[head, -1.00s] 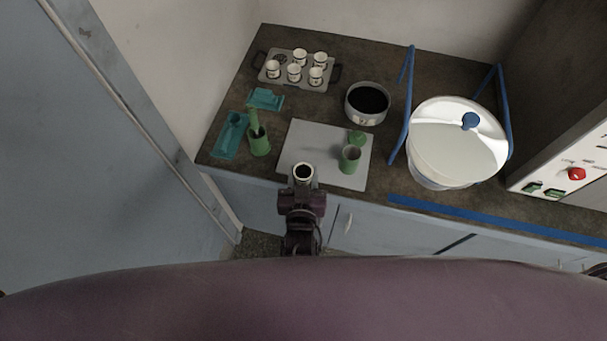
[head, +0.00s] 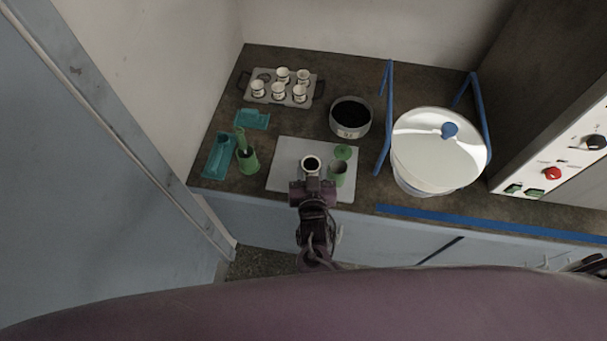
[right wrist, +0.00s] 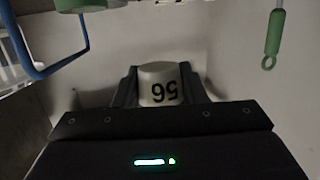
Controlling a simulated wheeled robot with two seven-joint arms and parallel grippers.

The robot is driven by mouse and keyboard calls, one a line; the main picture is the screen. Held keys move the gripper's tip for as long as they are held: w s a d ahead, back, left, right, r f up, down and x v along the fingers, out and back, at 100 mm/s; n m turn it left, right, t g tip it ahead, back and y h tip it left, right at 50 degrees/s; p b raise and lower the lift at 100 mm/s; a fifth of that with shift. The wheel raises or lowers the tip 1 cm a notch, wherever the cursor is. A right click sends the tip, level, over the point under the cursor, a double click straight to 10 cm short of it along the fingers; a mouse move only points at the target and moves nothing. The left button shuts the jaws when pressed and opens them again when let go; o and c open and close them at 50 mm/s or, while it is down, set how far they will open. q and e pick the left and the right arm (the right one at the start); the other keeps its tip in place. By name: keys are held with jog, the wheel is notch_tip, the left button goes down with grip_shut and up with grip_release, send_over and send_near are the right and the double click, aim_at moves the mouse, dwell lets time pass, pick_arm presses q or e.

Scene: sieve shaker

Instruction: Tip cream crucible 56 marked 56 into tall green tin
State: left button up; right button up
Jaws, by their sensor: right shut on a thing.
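My right gripper (head: 312,178) is shut on a cream crucible (head: 311,162), which has a dark inside and looks upright in the head view. In the right wrist view the crucible (right wrist: 160,84) sits between the fingers and its mark 56 shows upside down. The tall green tin (head: 338,176) stands open on the grey mat (head: 286,171), just right of the crucible. A green edge, probably the tin's (right wrist: 85,4), shows at the top of the wrist view. My left gripper is not in view.
A tray (head: 268,74) holds several similar crucibles. A green pot with a brush (head: 247,160) and teal trays (head: 218,157) stand at left. A dark-filled sieve pan (head: 350,130) stands behind the mat. A white lidded vessel (head: 430,165) with blue bars stands right.

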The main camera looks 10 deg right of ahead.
jog(key=w+d+f+m+t+h+b, duration=0.1)
jog(key=w+d+m+t+b, duration=0.1)
jog(key=m+b, duration=0.9)
jog(key=w+d+f+m+t+h+b, duration=0.1)
jog(key=w+d+m+t+b, duration=0.1)
jog(key=m+b, duration=0.9)
jog(key=shift+w+d+t+b, duration=0.4)
jog(key=shift+w+d+b, duration=0.45)
jog(key=shift+b, duration=1.2)
jog(key=shift+s+d, duration=0.15)
jog(key=shift+s, duration=0.05)
